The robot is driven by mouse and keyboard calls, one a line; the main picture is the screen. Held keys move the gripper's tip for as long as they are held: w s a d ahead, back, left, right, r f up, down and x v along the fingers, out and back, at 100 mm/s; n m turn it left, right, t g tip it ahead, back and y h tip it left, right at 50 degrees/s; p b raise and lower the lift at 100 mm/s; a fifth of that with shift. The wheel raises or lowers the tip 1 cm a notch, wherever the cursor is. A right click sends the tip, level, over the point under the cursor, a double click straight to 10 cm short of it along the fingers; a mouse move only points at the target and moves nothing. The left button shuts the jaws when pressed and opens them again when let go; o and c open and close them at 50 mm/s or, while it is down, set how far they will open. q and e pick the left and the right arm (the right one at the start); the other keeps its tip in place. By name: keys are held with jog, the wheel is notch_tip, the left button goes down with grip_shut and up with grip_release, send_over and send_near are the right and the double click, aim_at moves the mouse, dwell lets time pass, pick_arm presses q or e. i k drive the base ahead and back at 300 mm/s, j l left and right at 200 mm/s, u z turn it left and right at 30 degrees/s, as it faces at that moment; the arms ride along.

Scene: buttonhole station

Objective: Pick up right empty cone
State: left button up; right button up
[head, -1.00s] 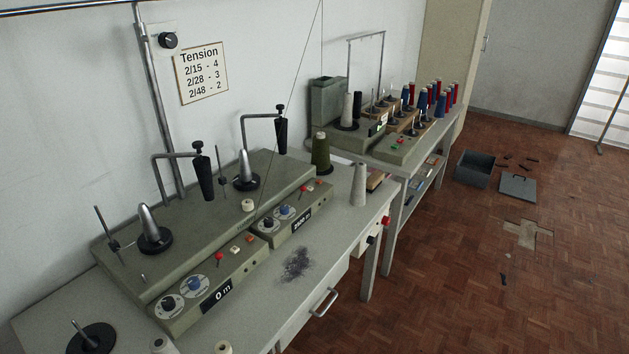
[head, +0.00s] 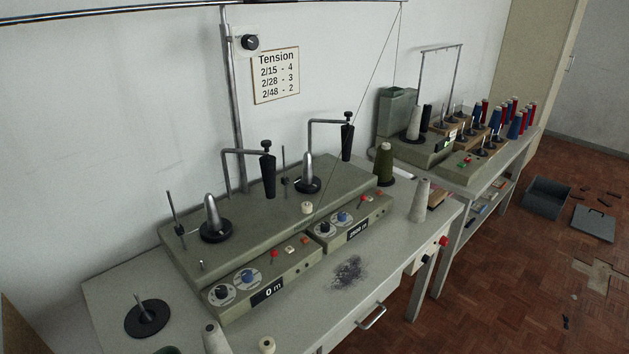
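Two pale cones show at the bottom edge of the head view, at the front of the near table: a grey-white cone (head: 215,339) and, to its right, a smaller cream one (head: 267,345). Both are partly cut off by the picture edge. Another pale grey cone (head: 421,201) stands upright at the table's right end, beside an olive-green cone (head: 384,164). I cannot tell for sure which cones are bare. Neither of my grippers is in view.
The winding machine (head: 240,250) with metal spindles fills the back of the near table (head: 110,290). A black disc with a pin (head: 148,318) sits at front left. Dark thread fluff (head: 349,272) lies in front of the machine. A second table (head: 500,160) holds many spools.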

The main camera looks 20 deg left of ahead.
aim_at(417, 214)
jog(key=i+l, duration=0.75)
jog(key=i+l+z, duration=0.05)
